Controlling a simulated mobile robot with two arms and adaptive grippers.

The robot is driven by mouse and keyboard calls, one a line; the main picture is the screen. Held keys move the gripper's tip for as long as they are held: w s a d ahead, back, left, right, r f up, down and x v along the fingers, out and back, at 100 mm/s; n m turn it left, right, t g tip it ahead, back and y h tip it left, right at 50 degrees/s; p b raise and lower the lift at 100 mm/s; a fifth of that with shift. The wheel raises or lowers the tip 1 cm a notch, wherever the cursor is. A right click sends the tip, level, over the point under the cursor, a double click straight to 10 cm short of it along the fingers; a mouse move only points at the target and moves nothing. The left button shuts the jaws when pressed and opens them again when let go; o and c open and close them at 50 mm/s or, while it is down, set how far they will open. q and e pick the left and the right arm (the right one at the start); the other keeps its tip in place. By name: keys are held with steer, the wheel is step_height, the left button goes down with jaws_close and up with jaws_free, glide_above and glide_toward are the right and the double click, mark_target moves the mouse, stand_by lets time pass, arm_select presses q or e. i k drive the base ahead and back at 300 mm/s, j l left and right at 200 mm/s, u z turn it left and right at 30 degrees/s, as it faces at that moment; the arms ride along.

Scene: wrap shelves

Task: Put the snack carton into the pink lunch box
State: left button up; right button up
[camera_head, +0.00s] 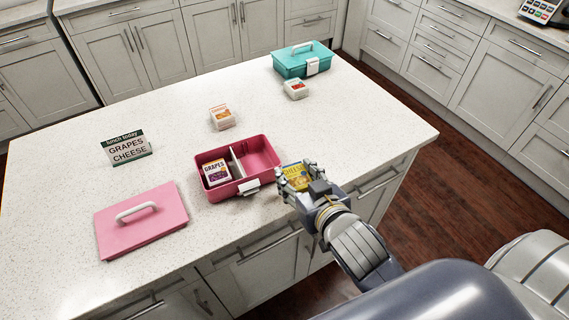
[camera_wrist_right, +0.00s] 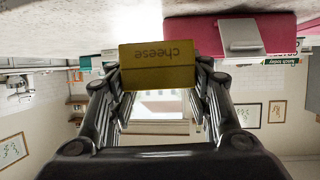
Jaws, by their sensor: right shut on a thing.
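The yellow snack carton (camera_head: 295,177), labelled cheese, is between the fingers of my right gripper (camera_head: 299,183), just right of the pink lunch box (camera_head: 218,193). The right wrist view shows the carton (camera_wrist_right: 157,76) gripped, with the pink box (camera_wrist_right: 206,40) close by. I cannot tell how far the carton is above the counter. The lunch box is open, with a white divider (camera_head: 238,163). A grapes carton (camera_head: 215,172) sits in its left compartment; its right compartment looks empty. My left gripper is not in view.
The pink lid (camera_head: 112,233) lies on the counter at the left. A lunch today sign (camera_head: 128,148) reads grapes and cheese. Two small cartons (camera_head: 222,117) (camera_head: 296,90) and a closed teal box (camera_head: 288,65) stand farther back. The counter's front edge runs beneath my right gripper.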

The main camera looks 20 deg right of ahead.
mark_target(258, 167)
steer(key=i+l, duration=0.1)
steer(key=l, duration=0.5)
steer(key=i+l, duration=0.15)
steer(key=l, duration=0.45)
steer(key=i+l+u, duration=0.1)
steer(key=l, duration=0.5)
steer(key=i+l, duration=0.1)
steer(key=l, duration=0.5)
steer(key=i+l, duration=0.1)
steer(key=l, duration=0.55)
steer(key=i+l+u, duration=0.1)
steer(key=l, duration=0.5)
steer(key=l+u, duration=0.1)
steer(key=u, duration=2.35)
steer(key=i+j, duration=0.15)
steer(key=i, duration=0.35)
